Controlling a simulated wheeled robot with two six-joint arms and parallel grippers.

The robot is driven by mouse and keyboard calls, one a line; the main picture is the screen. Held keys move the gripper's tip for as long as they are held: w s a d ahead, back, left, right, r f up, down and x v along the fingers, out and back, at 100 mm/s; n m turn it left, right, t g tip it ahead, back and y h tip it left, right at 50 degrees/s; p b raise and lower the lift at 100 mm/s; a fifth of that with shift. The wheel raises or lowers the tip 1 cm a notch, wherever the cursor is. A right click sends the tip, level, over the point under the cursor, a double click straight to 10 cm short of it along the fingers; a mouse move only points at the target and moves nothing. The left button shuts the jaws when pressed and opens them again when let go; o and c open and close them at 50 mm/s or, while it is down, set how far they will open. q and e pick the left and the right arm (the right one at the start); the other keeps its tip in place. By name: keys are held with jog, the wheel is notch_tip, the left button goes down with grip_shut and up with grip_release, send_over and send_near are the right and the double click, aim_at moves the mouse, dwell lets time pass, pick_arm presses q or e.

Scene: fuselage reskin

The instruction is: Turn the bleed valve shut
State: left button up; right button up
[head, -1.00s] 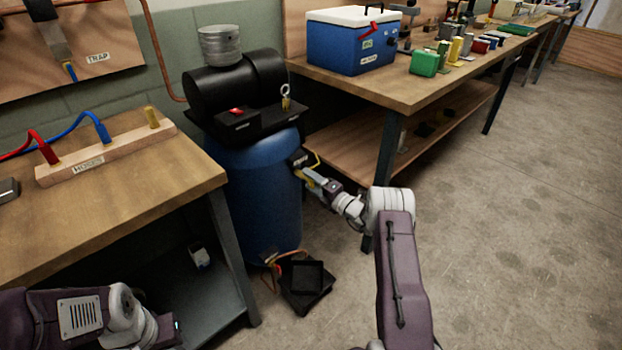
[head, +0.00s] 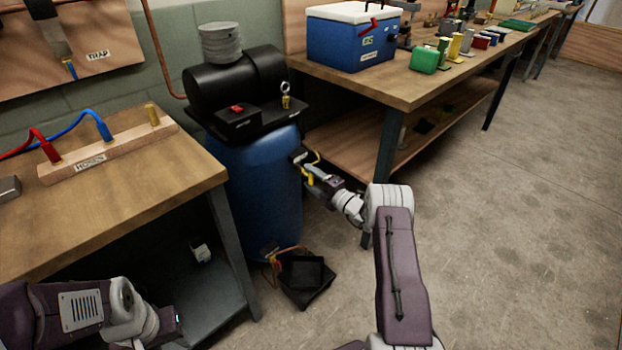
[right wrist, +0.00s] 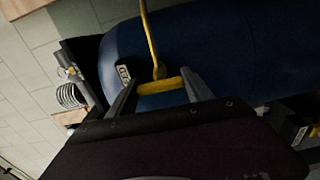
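A blue drum-shaped tank (head: 262,195) stands between two benches with a black motor unit on top. On its right side is a small dark labelled block (head: 299,157) with a yellow handle (head: 309,179), which I take to be the bleed valve. My right gripper (head: 314,172) is at this handle. In the right wrist view a yellow bar (right wrist: 160,86) spans the gap between its two fingers, their inner faces at its ends. A thin yellow rod (right wrist: 149,35) rises from the bar. The label (right wrist: 123,73) is unreadable. My left arm shows at lower left; its fingers are out of view.
A copper fitting (head: 275,262) sits at the tank's foot beside a black tray (head: 303,280). A wooden bench (head: 150,185) stands left; another, with a blue cooler (head: 350,45), stands behind on the right. The floor at right is clear.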

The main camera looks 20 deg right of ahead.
jog(key=o, duration=0.4)
jog(key=shift+c, duration=0.2)
jog(key=p+v, duration=0.3)
jog(key=v, duration=0.6)
